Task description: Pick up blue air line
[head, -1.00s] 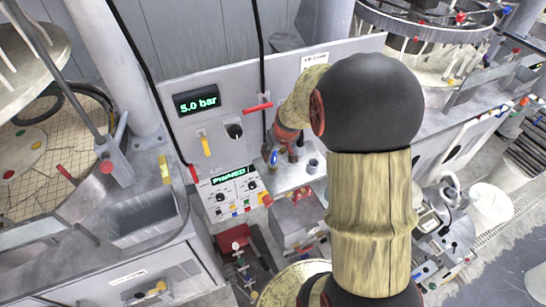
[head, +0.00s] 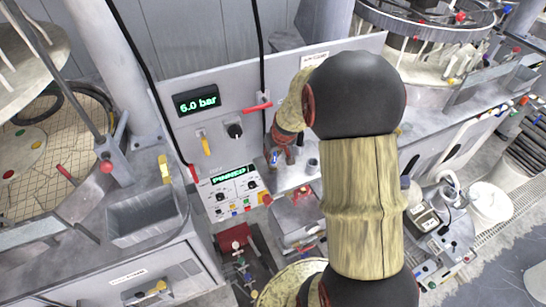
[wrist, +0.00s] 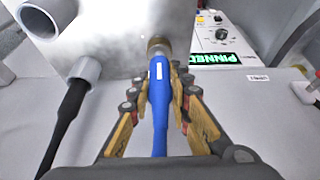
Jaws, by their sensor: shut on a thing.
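The blue air line (wrist: 159,122) runs up the middle of the wrist view, with a small white mark on its upper part. Its upper end meets a brass fitting (wrist: 158,46) at a grey metal block; I cannot tell whether it is locked in. My gripper (wrist: 160,88) is shut on the line just below that fitting, one finger on each side. In the head view my gripper (head: 283,148) is small and partly hidden by my arm, and a bit of blue shows at its tip.
A black hose (wrist: 66,122) hangs from a grey socket left of the line. A control box (head: 232,190) reading "PINNED" stands nearby. Above it are a "6.0 bar" display (head: 198,100), a black knob (head: 235,130) and a red handle (head: 257,107). A grey bin (head: 145,218) stands left.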

